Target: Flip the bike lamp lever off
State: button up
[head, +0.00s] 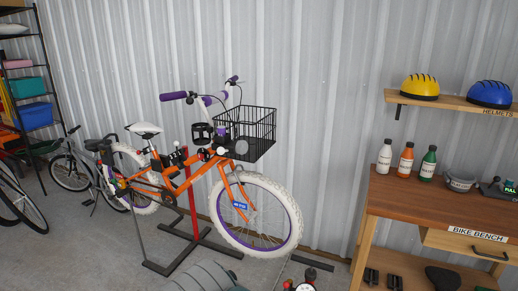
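An orange bike (150,188) with white tyres and purple grips is held on a red and dark stand (192,200). It faces right.
A wooden bench (430,205) with bottles stands at the right, under a shelf (450,101) with two helmets. More bikes and a rack fill the left.

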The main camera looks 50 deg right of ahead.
aim_at(221, 151)
jog(key=z, duration=1.15)
